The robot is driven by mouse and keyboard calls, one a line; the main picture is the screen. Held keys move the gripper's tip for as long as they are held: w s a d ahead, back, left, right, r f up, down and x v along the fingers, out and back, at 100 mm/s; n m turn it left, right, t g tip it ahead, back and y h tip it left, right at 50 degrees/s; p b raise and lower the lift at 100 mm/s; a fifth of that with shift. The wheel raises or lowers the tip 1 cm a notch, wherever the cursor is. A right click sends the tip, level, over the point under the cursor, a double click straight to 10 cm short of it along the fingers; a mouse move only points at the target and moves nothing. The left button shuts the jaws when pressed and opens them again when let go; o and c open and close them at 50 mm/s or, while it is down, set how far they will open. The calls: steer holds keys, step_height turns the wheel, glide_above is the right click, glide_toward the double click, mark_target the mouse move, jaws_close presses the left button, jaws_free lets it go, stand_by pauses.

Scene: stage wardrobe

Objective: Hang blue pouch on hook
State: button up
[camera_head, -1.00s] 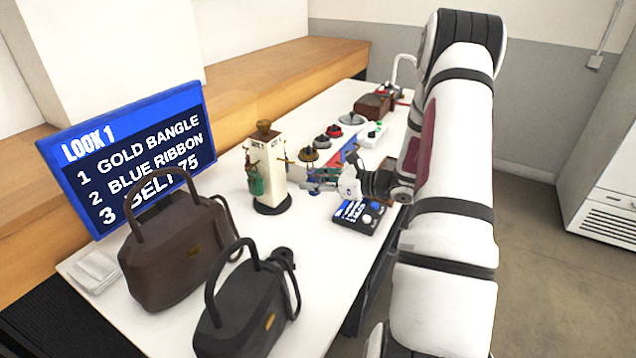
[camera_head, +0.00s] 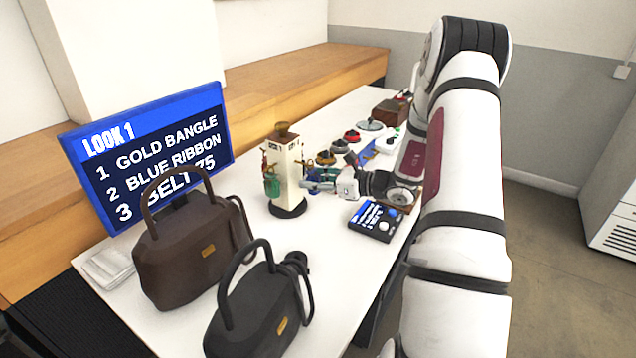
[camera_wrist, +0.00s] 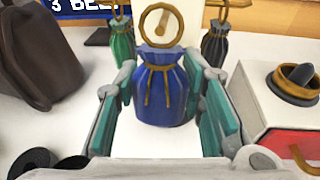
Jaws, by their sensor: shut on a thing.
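The blue pouch (camera_wrist: 160,95) has a gold drawstring and a gold ring standing above its neck. My gripper (camera_wrist: 160,110) is shut on it, one teal pad at each side, and holds it upright. In the head view my gripper (camera_head: 312,186) is close to the right side of the cream hook stand (camera_head: 286,160); the pouch is hard to make out there. The stand (camera_wrist: 176,18) shows behind the ring in the wrist view. Whether the ring touches a hook cannot be told. A green pouch (camera_wrist: 122,46) and a dark grey pouch (camera_wrist: 214,46) hang left and right of the stand.
A brown handbag (camera_head: 188,250) and a black handbag (camera_head: 255,315) stand at the near end of the white table. A dark button box (camera_head: 374,220) lies below my gripper. Several round-topped items, including a red one (camera_head: 352,136), stand beyond the stand. A sign (camera_head: 150,150) stands at left.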

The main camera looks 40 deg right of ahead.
steer(key=shift+w+a+f, duration=0.1)
steer(key=shift+w+a, duration=0.1)
steer(key=shift+w, duration=0.25)
steer(key=shift+w+a+f+b, duration=0.15)
steer(key=shift+w+f+b, duration=0.25)
steer(key=shift+b, duration=0.2)
steer(key=shift+w, duration=0.1)
steer(key=o, duration=1.1)
steer(key=v, duration=1.2)
